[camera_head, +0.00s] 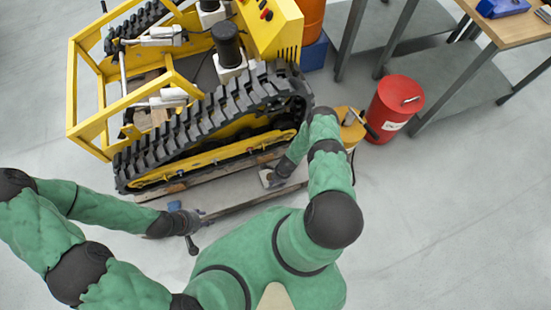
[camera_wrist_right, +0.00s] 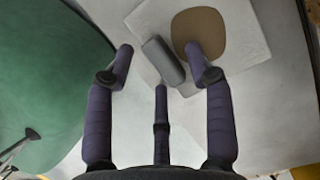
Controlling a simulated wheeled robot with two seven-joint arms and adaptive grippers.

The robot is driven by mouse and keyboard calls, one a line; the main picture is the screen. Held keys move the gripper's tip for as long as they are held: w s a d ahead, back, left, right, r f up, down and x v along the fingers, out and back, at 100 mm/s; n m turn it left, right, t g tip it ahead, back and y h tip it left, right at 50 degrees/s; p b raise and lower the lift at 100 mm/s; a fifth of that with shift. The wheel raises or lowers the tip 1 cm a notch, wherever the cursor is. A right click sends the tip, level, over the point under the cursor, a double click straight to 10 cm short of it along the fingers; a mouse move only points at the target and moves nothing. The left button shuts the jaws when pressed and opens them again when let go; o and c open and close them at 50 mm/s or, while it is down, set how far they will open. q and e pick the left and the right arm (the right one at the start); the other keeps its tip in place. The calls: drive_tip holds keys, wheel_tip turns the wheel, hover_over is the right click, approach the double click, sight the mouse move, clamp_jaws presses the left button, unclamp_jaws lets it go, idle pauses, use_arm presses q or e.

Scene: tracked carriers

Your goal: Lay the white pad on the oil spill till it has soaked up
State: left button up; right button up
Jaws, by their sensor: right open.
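The white pad (camera_wrist_right: 242,58) lies flat in the right wrist view, with a brown rounded stain (camera_wrist_right: 212,30) showing on it. A grey cylinder-like grip (camera_wrist_right: 163,62) sits at the pad's near edge. My right gripper (camera_wrist_right: 163,62) is open, its fingers spread on both sides of the grip with nothing clasped. In the head view my right gripper (camera_head: 272,179) is low beside the yellow tracked carrier (camera_head: 215,135); the arm and hand largely hide the pad there. My left gripper (camera_head: 196,228) is near the floor, fingers spread and empty. No separate oil spill can be made out.
The carrier's black track (camera_head: 205,122) stands close in front of both hands. A red drum (camera_head: 393,108) and a yellow container (camera_head: 350,125) stand right of it. A workbench (camera_head: 515,30) is at the upper right. Floor at the right is clear.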

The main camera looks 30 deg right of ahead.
drive_tip(key=w+p+v, duration=0.1)
drive_tip(key=p+v, duration=0.6)
drive_tip(key=v, duration=0.4)
drive_tip(key=s+a+r+n, duration=0.2)
drive_tip(key=a+r+n, duration=0.4)
drive_tip(key=r, duration=0.4)
drive_tip(key=s+a+r+n, duration=0.3)
drive_tip(key=a+r+n, duration=0.3)
drive_tip(key=r, duration=0.5)
drive_tip(key=s+a+r+n, duration=0.2)
drive_tip(key=a+r+n, duration=0.5)
drive_tip(key=r, duration=0.3)
drive_tip(key=shift+s+r+n+y, duration=0.15)
drive_tip(key=shift+s+n+y, duration=0.15)
